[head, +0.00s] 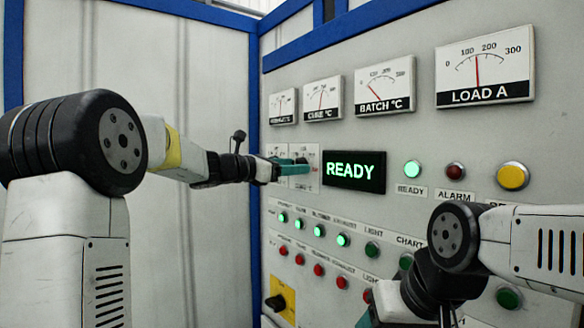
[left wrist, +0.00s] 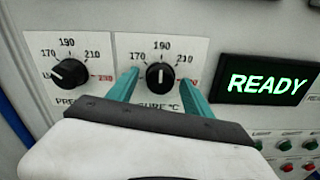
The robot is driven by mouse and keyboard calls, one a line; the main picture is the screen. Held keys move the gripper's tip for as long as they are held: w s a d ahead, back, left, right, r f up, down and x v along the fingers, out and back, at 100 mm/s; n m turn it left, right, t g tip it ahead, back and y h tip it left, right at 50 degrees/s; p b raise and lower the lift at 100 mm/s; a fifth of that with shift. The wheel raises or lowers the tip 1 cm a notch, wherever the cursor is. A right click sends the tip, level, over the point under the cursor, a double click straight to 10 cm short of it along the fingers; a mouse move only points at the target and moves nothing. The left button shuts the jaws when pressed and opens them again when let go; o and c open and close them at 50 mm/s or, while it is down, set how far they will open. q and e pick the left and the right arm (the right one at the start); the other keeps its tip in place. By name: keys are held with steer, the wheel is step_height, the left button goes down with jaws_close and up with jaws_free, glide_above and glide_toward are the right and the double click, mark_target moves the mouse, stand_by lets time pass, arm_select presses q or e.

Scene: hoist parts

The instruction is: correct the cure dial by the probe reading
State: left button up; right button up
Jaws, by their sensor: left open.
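The cure dial (left wrist: 160,76) is a black knob on a white plate marked 170, 190, 210, with a red number at right. Its white mark points up, near 190. My left gripper (left wrist: 160,88) is open, its teal fingers on either side of this knob; contact cannot be told. In the head view the left gripper (head: 292,168) is at the dial plates and hides most of them. The CURE °C meter (head: 322,92) has its needle near mid-scale. The BATCH °C meter (head: 385,84) has its needle left of centre. My right gripper (head: 368,316) is partly cut off at the bottom.
A similar dial (left wrist: 70,73) sits left of the cure dial, its mark pointing left. A lit READY display (head: 354,171) is close on the right. Rows of green and red buttons (head: 319,230) lie below. A yellow switch plate (head: 282,298) is low on the panel.

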arm_select(q)
jaws_close()
stand_by(0.3)
steer(key=m, duration=0.9)
steer(key=shift+m, duration=0.3)
steer(key=shift+f, duration=0.1)
stand_by(0.5)
